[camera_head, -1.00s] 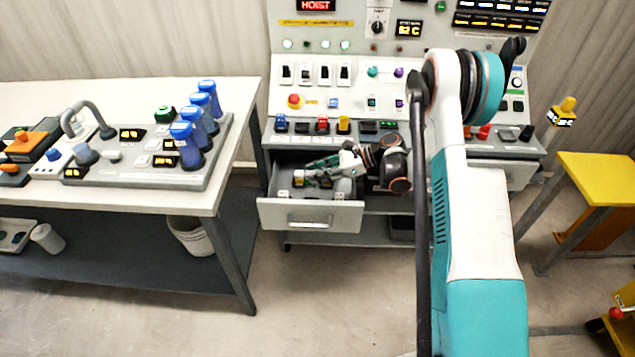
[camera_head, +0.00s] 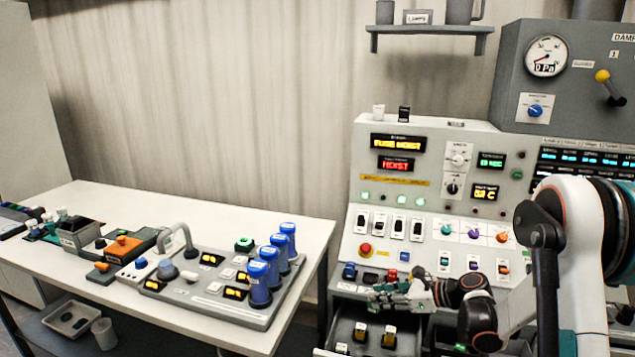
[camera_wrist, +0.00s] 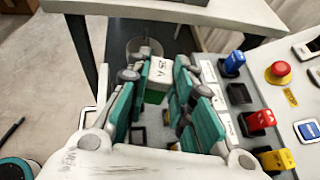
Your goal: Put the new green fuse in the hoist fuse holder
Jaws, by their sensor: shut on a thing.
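My gripper (camera_wrist: 158,75) is shut on a fuse with a green body and a white face marked 15 A (camera_wrist: 160,72). The fuse is held between the two teal finger pads. In the head view my gripper (camera_head: 388,298) is just in front of the lower edge of the control panel, above the open drawer; the fuse is hard to make out there. In the wrist view the fuse row holds a blue fuse (camera_wrist: 233,62), an empty black holder (camera_wrist: 238,93), a red fuse (camera_wrist: 257,121) and a yellow fuse (camera_wrist: 275,159). The held fuse is apart from the row.
The open drawer (camera_head: 342,325) below holds yellow-topped fuses (camera_head: 389,336). A red emergency button (camera_head: 365,250) and switches sit above the fuse row. The panel display (camera_head: 398,143) reads FUSE HOIST. A white table (camera_head: 110,225) with blue cylinders stands left.

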